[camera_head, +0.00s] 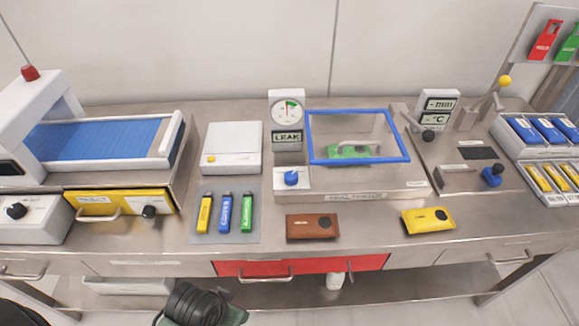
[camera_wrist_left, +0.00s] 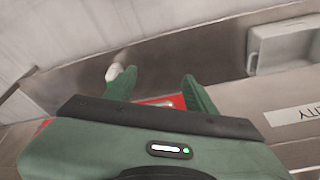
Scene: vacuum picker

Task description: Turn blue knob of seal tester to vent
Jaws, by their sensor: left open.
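The seal tester (camera_head: 408,192) stands mid-bench in the head view, with a blue-framed clear lid (camera_head: 358,112) over a green item (camera_head: 350,152). Its blue knob (camera_head: 291,178) sits on a white plate at the front left, below a round gauge (camera_head: 287,112) and a display reading LEAK (camera_head: 287,137). The knob's setting is too small to read. My left gripper shows in the wrist view (camera_wrist_left: 158,88), open and empty. In the head view only its wrist and part of its green body show, at the bottom edge, below the bench front and well short of the knob.
A brown pouch (camera_head: 312,227) and a yellow pouch (camera_head: 428,220) lie in front of the tester. Yellow, blue and green packs lie on a grey mat (camera_head: 228,236) to the left. A red drawer (camera_head: 300,267) is below.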

